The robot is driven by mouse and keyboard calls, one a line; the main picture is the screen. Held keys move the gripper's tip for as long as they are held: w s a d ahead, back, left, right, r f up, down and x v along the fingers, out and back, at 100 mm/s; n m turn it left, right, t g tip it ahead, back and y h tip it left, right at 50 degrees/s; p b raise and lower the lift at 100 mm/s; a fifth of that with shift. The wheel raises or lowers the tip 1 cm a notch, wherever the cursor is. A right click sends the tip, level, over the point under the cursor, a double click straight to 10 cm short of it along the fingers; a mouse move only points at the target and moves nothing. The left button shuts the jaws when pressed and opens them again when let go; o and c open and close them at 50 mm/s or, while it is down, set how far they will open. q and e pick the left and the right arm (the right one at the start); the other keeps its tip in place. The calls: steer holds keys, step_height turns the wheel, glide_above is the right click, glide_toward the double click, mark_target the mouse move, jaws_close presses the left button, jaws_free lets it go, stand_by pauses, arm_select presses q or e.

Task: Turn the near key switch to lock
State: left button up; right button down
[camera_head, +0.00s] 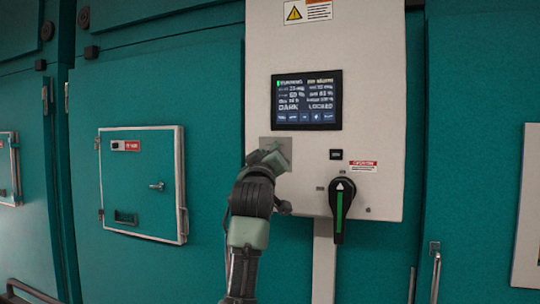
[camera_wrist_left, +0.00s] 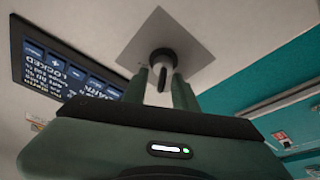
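The key switch (camera_wrist_left: 162,57) is a dark round barrel with a key sticking out, on a square grey plate (camera_wrist_left: 188,32) fixed to a white control panel. In the head view the plate (camera_head: 283,143) sits below the screen, and my left gripper (camera_head: 268,157) covers the switch itself. In the left wrist view the fingers of my left gripper (camera_wrist_left: 161,78) are open, one on each side of the key, with small gaps showing. Whether a fingertip touches the key cannot be told. My right gripper is in neither view.
A lit screen (camera_head: 307,100) above the switch reads "DARK" and "LOCKED". A black rotary handle (camera_head: 339,208) with a green stripe sits to the lower right on the panel. Teal chamber walls (camera_head: 480,160) flank it, with a small latched hatch (camera_head: 141,183) at left.

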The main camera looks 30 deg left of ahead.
arm_select(q)
steer(key=shift+f, duration=0.1)
steer(key=shift+s+d+f, duration=0.1)
steer(key=shift+f, duration=0.05)
steer(key=b+v, duration=0.3)
steer(key=v, duration=0.4)
steer(key=shift+s, duration=0.25)
